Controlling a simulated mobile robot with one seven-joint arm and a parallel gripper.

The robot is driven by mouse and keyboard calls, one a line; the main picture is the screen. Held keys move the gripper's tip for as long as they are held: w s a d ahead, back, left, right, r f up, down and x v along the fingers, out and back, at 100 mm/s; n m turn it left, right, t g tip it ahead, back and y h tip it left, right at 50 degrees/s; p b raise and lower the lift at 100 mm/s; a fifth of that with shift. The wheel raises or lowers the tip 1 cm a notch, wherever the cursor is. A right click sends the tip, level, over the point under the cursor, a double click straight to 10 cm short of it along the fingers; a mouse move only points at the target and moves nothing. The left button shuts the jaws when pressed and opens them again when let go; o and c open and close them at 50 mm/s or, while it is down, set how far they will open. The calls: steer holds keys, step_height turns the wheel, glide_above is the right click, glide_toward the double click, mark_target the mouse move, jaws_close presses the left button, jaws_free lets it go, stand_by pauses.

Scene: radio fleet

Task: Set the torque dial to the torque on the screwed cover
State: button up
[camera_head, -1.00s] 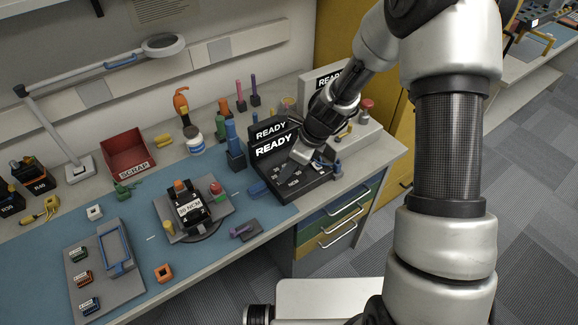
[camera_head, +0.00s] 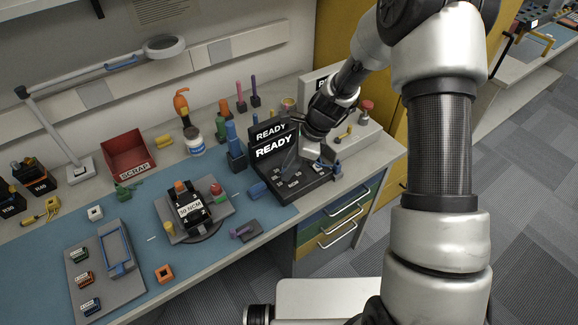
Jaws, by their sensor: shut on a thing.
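The radio (camera_head: 190,198) stands on a round dark turntable on a grey plate. Its white cover label is small and seems to read 30 NCM. A black torque station (camera_head: 318,186) with a READY screen (camera_head: 275,150) stands to the right, several small pale marks on its sloped face. My gripper (camera_head: 303,163) is down over the middle of that face, with the fingers low against it. It is shut on what is most likely the torque dial, but the fingers and hand hide the dial, so its setting cannot be read.
A second READY display (camera_head: 270,131) stands just behind the station's screen. A blue driver holder (camera_head: 236,158) is close on the left. A grey console with a red knob (camera_head: 366,106) lies behind on the right. A red scrap bin (camera_head: 128,150) is farther left. Blue mat (camera_head: 140,215) has free room.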

steer(key=n, duration=0.2)
steer(key=n+g, duration=0.1)
steer(key=n, duration=0.1)
steer(key=n+g, duration=0.1)
steer(key=n, duration=0.1)
steer(key=shift+w+n+h, duration=0.25)
steer(key=shift+n+h, duration=0.05)
steer(key=shift+h, duration=0.1)
steer(key=n, duration=0.1)
steer(key=n+g, duration=0.1)
steer(key=n, duration=0.1)
steer(key=shift+w+a+n+h, duration=0.1)
steer(key=shift+a+n+h, duration=0.05)
steer(key=shift+n+h, duration=0.2)
steer(key=n+g+h+b, duration=0.1)
steer(key=n, duration=0.2)
steer(key=shift+a+n, duration=0.1)
steer(key=shift+n, duration=0.15)
steer(key=n+h, duration=0.1)
steer(key=n, duration=0.1)
steer(key=n+h, duration=0.1)
steer(key=n, duration=0.1)
steer(key=shift+w+a+n+g, duration=0.1)
steer(key=shift+a+n+g, duration=0.05)
steer(key=shift+n+g, duration=0.15)
steer(key=shift+a+n+h+b, duration=0.1)
steer(key=shift+n+h+b, duration=0.55)
steer(key=shift+n, duration=1.55)
steer(key=shift+h, duration=0.3)
steer(key=o, duration=1)
